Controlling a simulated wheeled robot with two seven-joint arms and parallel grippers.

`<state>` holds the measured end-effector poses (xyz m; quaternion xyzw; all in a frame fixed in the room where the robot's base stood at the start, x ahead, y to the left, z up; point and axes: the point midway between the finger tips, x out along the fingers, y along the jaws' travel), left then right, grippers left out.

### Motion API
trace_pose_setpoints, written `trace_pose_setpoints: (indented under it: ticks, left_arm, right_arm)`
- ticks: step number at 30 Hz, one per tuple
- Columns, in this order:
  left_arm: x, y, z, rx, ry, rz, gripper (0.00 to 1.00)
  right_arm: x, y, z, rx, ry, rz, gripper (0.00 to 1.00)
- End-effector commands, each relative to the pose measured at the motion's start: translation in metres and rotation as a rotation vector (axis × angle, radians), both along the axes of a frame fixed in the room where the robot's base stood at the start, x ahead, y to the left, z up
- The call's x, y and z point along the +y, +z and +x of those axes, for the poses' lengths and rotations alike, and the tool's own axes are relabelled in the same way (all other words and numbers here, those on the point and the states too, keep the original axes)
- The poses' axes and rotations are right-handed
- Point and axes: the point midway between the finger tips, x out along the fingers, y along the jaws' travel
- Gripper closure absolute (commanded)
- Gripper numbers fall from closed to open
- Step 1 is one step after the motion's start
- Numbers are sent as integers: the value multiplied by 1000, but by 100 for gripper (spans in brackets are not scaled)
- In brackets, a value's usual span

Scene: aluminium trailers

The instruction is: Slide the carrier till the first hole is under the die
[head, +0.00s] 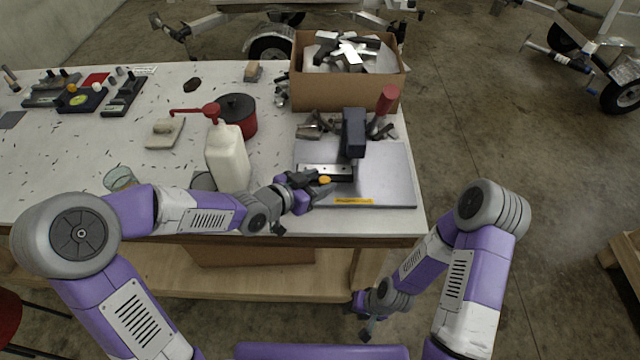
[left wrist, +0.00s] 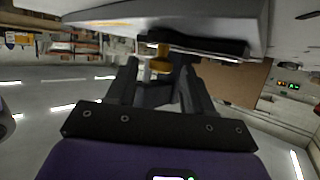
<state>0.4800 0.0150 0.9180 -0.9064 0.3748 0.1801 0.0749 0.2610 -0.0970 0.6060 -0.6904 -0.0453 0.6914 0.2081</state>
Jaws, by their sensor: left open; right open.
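The press has a dark blue head (head: 353,132) and a red handle (head: 387,98), and stands on a grey base plate (head: 385,188). The carrier (head: 313,168), a light strip with small dark holes, lies to the left of and partly below the head. A yellow-orange knob (head: 324,180) sits at its front; it also shows in the left wrist view (left wrist: 160,64). My left gripper (head: 318,185) is at the knob, with open fingers on either side of it in the left wrist view. Contact is unclear. The die is hidden under the head. My right gripper (head: 364,318) hangs open below the table's front edge.
A cardboard box (head: 347,95) of metal offcuts stands behind the press, with loose metal pieces (head: 312,125) between. A white pump bottle (head: 228,158) and a red-and-black pot (head: 238,115) stand left, close to my left arm. A glass (head: 119,178) is farther left.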

Motion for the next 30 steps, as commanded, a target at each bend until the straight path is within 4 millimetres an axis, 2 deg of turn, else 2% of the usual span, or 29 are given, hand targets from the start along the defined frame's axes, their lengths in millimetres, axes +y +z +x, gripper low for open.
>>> trace_pose_setpoints:
  ticks: [11, 14, 21, 22, 30]
  left_arm:
    - [-6, -3, 6, 1, 0, 0, 48]
    - [-6, -3, 6, 1, 0, 0, 61]
    - [-6, -3, 6, 1, 0, 0, 97]
    - [-6, -3, 6, 1, 0, 0, 100]
    - [-5, -4, 6, 1, 4, 0, 100]
  right_arm:
    - [0, -3, 0, 0, 0, 0, 57]
    - [0, -3, 0, -1, 0, 0, 57]
    - [0, -3, 0, -1, 0, 0, 57]
    - [0, -3, 0, -1, 0, 0, 57]
    - [0, -5, 0, -1, 0, 0, 57]
